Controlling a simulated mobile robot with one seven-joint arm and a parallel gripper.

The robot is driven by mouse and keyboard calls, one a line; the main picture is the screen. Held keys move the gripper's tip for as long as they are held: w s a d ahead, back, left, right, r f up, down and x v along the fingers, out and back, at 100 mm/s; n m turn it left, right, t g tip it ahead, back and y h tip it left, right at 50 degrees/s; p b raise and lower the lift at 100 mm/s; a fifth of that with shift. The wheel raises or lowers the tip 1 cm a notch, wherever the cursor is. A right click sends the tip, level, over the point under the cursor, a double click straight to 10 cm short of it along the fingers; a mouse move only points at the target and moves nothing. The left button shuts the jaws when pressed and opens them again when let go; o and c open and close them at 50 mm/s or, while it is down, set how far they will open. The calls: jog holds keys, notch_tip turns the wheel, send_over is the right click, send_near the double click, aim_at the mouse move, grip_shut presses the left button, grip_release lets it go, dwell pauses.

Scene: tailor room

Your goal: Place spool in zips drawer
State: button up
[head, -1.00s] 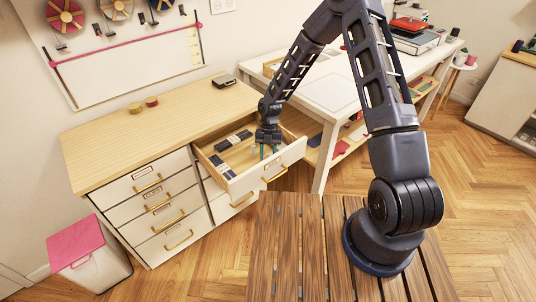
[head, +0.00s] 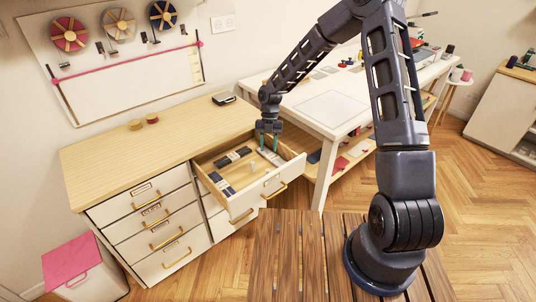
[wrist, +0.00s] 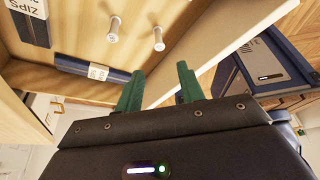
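The open drawer (head: 243,205) holds dark boxes with white labels. One label in the wrist view reads ZIPS (wrist: 24,6). Two small pale spool-like pieces lie on the bare wooden drawer floor, one to the left (wrist: 114,30) and one to the right (wrist: 158,39) in the wrist view. A tiny pale piece also shows in the drawer in the head view (head: 253,166). I cannot tell which is the task's spool. My gripper (head: 268,143) is above the drawer's back right part. Its green fingers (wrist: 160,85) are apart with nothing between them.
The cabinet top (head: 150,145) carries two small round pieces and a dark object near its back edge. A white table (head: 335,105) stands close right of the drawer. My slatted wooden base fills the front. A pink-lidded bin (head: 75,255) stands at left.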

jog(key=s+d+r+m+t, duration=0.3)
jog(key=d+r+m+t, duration=0.2)
jog(key=d+r+m, duration=1.4)
jog(key=s+d+r+m+t, duration=0.2)
jog(key=s+d+r+m, duration=0.6)
jog(key=s, duration=0.2)
jog(key=s+d+r+m+t, duration=0.2)
jog(key=s+d+r+m, duration=0.6)
jog(key=s+m, duration=0.1)
jog(key=shift+s, duration=0.55)
